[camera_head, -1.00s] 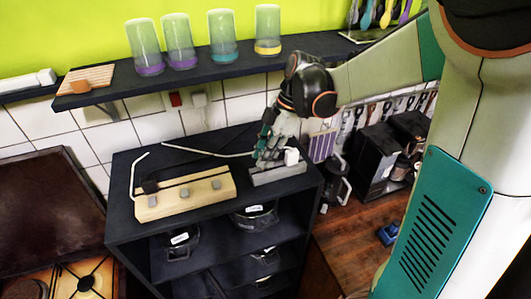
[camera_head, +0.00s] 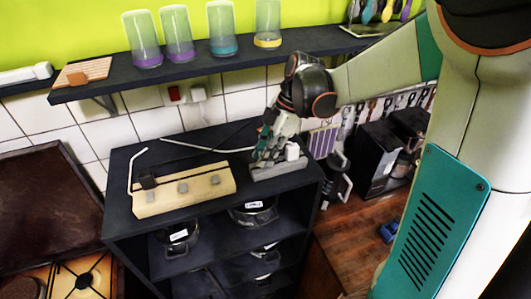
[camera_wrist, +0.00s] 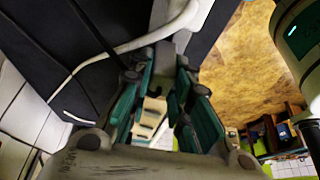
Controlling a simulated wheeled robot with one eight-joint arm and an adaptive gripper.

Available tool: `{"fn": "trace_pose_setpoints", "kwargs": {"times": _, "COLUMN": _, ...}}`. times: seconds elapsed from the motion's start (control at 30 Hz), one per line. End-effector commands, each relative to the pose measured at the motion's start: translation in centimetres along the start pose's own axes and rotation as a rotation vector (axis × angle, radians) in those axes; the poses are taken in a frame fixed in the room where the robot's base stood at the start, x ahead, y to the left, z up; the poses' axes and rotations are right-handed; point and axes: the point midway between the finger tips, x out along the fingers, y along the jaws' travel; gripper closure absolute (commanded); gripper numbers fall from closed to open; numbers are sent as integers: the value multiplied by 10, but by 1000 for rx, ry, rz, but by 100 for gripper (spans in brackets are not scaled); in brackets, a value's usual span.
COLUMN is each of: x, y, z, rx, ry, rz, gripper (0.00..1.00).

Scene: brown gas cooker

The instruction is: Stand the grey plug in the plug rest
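The plug rest is a low grey block (camera_head: 277,172) at the right end of the black cabinet top. A white plug (camera_head: 292,152) stands at it, and its white cord (camera_wrist: 140,42) crosses the wrist view. My gripper (camera_head: 265,153) is at the left part of the rest, low over it. In the wrist view its green fingers (camera_wrist: 158,75) are closed in around a small grey piece (camera_wrist: 163,62), which looks like the grey plug. A dark cord (camera_wrist: 92,30) leads towards them. Whether the plug's foot touches or sits in the rest is hidden.
A wooden block (camera_head: 208,194) with several grey sockets lies left of the rest. A shelf with glasses (camera_head: 268,22) runs above, behind my arm. A black coffee machine (camera_head: 377,155) stands to the right. Pots sit in the cabinet below.

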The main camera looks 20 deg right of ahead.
Motion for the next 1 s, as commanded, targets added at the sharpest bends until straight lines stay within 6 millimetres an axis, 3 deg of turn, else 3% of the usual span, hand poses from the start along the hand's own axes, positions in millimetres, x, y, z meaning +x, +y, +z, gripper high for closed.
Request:
{"fn": "trace_pose_setpoints", "kwargs": {"times": 0.03, "x": 0, "y": 0, "z": 0, "rx": 0, "ry": 0, "rz": 0, "gripper": 72}}
{"fn": "trace_pose_setpoints", "kwargs": {"times": 0.1, "x": 0, "y": 0, "z": 0, "rx": 0, "ry": 0, "rz": 0, "gripper": 58}}
{"fn": "trace_pose_setpoints", "kwargs": {"times": 0.57, "x": -9, "y": 0, "z": 0, "rx": 1, "ry": 0, "rz": 0, "gripper": 58}}
{"fn": "trace_pose_setpoints", "kwargs": {"times": 1.0, "x": -91, "y": 0, "z": 0, "rx": 2, "ry": 0, "rz": 0, "gripper": 58}}
